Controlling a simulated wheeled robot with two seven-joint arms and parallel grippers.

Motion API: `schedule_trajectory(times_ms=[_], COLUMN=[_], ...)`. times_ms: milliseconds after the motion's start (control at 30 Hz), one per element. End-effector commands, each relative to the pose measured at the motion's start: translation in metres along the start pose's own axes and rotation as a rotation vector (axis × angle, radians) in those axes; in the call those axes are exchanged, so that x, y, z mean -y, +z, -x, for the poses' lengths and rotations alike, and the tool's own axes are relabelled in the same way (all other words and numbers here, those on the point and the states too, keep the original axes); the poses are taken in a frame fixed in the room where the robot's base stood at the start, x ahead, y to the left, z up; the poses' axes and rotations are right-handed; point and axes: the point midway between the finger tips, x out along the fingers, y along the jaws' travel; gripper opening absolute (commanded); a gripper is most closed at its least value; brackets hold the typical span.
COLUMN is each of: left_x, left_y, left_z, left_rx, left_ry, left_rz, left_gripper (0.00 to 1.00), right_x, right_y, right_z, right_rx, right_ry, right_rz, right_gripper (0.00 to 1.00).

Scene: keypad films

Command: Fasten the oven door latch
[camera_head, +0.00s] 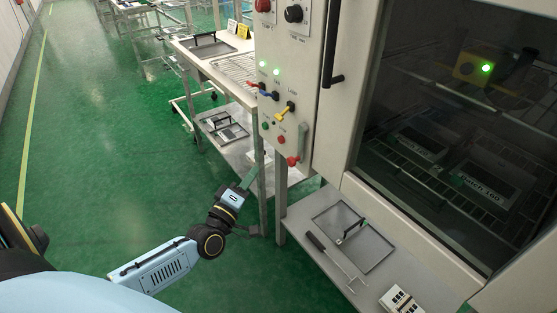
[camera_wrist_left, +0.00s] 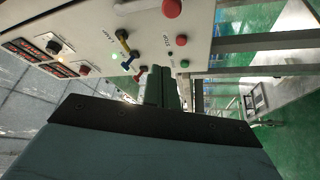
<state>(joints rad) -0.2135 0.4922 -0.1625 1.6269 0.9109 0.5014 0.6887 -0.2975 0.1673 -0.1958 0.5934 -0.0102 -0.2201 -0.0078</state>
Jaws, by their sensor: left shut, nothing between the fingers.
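The oven door (camera_head: 347,165) has a pale frame around a dark glass window and looks closed. A black bar-shaped handle or latch lever (camera_head: 331,62) stands upright on the door's left frame; I cannot tell whether it is fastened. The control panel (camera_head: 272,50) left of the door carries a yellow lever (camera_head: 285,110), with smaller blue and red levers nearby. The yellow lever (camera_wrist_left: 122,38) also shows in the left wrist view. My left gripper (camera_head: 250,176) is shut and empty, below and left of the panel. Its fingers (camera_wrist_left: 161,84) point toward the panel. My right gripper is out of view.
A red-ended handle (camera_head: 294,160) sticks out at the panel's bottom. A lower shelf (camera_head: 300,220) holds a tray, a fork-like tool (camera_head: 330,257) and a white block (camera_head: 402,301). A metal cart (camera_head: 190,48) stands behind. Green floor at left is clear.

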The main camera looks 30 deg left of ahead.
Motion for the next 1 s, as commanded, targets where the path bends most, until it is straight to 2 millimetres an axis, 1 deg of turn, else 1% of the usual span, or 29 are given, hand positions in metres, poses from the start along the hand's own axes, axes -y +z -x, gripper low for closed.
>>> schedule_trajectory(times_ms=[33, 100, 167, 267, 300, 333, 367, 500, 633, 700, 800, 900, 1000], left_x=[0.000, 0.000, 0.000, 0.000, 0.000, 0.000, 0.000, 0.000, 0.001, 0.001, 0.001, 0.001, 0.000], left_y=[0.000, 0.000, 0.000, 0.000, 0.000, 0.000, 0.000, 0.000, 0.000, 0.015, 0.026, 0.034, 0.037], left_z=[-0.002, -0.007, -0.014, -0.031, -0.039, -0.045, -0.052, -0.080, -0.103, -0.096, -0.091, -0.088, -0.087], left_rx=[-0.001, -0.001, -0.002, -0.002, -0.003, -0.002, -0.002, -0.002, -0.001, 0.002, 0.001, 0.001, 0.000], left_ry=[0.001, 0.001, 0.003, 0.003, 0.004, 0.004, 0.003, 0.003, 0.002, -0.003, -0.001, -0.001, 0.000], left_rz=[0.000, -0.001, -0.001, 0.001, 0.001, 0.000, 0.000, -0.001, -0.002, 0.004, 0.003, 0.000, 0.000], left_gripper=[0.00, 0.00, 0.00, 0.00, 0.00, 0.00, 0.00, 0.00, 0.00, 0.00, 0.00, 0.00, 0.00], right_x=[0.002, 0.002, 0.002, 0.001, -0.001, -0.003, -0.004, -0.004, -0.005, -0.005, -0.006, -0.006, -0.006], right_y=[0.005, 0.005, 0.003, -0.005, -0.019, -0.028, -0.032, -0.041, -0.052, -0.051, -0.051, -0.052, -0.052], right_z=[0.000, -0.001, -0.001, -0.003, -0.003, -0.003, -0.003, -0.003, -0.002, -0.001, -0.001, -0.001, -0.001], right_rx=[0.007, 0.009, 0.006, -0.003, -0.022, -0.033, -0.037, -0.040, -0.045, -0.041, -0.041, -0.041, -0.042], right_ry=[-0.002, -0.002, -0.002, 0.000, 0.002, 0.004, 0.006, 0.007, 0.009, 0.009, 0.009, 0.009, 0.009], right_rz=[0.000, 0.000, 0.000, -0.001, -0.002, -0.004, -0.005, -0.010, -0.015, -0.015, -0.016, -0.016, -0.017], right_gripper=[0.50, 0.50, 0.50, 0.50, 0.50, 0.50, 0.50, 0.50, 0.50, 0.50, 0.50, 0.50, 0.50])
